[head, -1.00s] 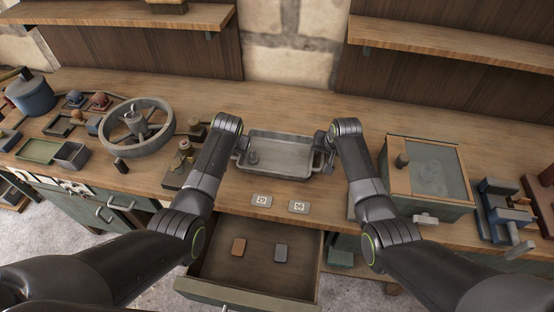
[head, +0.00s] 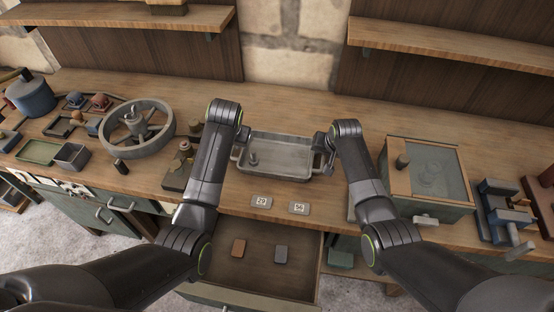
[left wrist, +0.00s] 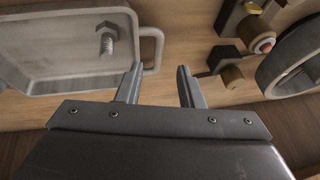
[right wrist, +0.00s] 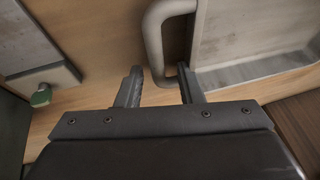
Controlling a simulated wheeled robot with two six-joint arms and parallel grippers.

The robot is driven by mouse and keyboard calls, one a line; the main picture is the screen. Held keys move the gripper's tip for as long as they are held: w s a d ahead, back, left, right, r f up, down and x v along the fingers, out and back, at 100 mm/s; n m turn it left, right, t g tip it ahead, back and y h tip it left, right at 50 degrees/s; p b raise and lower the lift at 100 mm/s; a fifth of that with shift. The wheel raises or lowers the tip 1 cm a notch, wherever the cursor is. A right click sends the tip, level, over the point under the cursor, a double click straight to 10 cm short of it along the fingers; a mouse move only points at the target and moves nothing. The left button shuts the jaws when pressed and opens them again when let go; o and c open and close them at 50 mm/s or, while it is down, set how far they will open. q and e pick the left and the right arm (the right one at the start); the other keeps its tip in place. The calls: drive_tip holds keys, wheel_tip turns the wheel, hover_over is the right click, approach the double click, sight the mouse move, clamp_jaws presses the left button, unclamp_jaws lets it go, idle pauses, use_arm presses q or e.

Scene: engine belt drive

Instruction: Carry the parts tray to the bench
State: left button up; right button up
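The parts tray (head: 290,138) is a grey metal tray lying on the wooden bench (head: 330,200), with a loop handle at each end. A bolt (head: 253,160) stands in its left part and also shows in the left wrist view (left wrist: 107,42). My left gripper (head: 243,138) is open and empty near the left handle (left wrist: 158,48), which lies just beyond its fingertips, toward one finger. My right gripper (head: 322,141) is open at the right handle (right wrist: 153,40); the handle's near end shows between its fingertips. Whether either gripper touches a handle I cannot tell.
Number tags 29 (head: 261,202) and 56 (head: 298,208) lie before the tray. An open drawer (head: 255,285) is below. A handwheel (head: 137,128) stands left, a glass-topped box (head: 428,175) and vise (head: 505,210) right. Bench behind the tray is clear.

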drive_tip(key=shift+r, duration=0.1)
use_arm(q)
drive_tip(key=v, duration=0.3)
drive_tip(key=shift+s+r, duration=0.1)
drive_tip(key=shift+r, duration=0.15)
use_arm(e)
drive_tip(key=v, duration=1.2)
